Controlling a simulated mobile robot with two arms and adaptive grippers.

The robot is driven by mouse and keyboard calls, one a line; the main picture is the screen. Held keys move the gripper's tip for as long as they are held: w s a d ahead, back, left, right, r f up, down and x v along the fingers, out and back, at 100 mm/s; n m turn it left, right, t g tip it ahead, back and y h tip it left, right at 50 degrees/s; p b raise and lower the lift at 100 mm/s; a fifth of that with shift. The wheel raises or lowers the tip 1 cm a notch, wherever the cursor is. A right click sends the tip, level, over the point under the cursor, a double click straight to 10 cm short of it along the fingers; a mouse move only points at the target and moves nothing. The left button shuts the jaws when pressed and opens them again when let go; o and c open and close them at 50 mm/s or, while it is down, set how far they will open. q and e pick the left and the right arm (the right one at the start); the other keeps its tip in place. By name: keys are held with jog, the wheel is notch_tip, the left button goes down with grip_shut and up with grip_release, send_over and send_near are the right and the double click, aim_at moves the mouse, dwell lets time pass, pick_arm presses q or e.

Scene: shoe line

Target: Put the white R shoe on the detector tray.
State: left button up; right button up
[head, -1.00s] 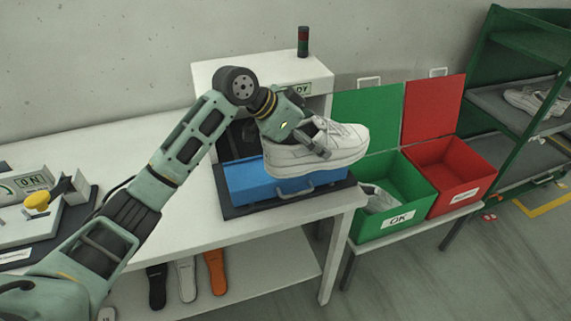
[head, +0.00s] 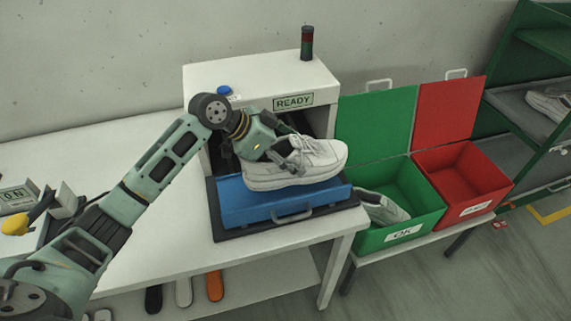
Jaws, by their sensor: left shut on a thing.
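The white shoe (head: 306,165) is at the blue detector tray (head: 236,203), its toe pointing right. Its sole is over the tray, very close to it or touching; I cannot tell which. My left gripper (head: 290,154) is shut on the shoe at its opening, coming from the upper left. Any R mark on the shoe is not visible. The tray has a grey front handle and sits pulled out on a dark base in front of the white detector (head: 258,85), whose sign reads READY. My right gripper is not in view.
A green OK box (head: 424,207) holding a white shoe (head: 383,207) and a red box (head: 471,178) stand to the right, lids up. A shelf rack with another shoe (head: 548,104) is at the far right. A lever device (head: 24,203) is at the left. The middle tabletop is clear.

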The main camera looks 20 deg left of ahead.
pick_arm(q)
jog(key=shift+s+a+f+p, duration=0.2)
jog(key=shift+a+f, duration=0.05)
jog(key=shift+f, duration=0.15)
jog(key=shift+s+a+f+p, duration=0.15)
jog(key=shift+s+a+f, duration=0.05)
jog(key=shift+f, duration=0.15)
notch_tip(320, 180, down, 2)
jog(key=shift+f+p, duration=0.15)
jog(key=shift+p, duration=0.25)
jog(key=shift+f, duration=0.55)
jog(key=o, duration=1.5)
jog(key=shift+c, duration=0.2)
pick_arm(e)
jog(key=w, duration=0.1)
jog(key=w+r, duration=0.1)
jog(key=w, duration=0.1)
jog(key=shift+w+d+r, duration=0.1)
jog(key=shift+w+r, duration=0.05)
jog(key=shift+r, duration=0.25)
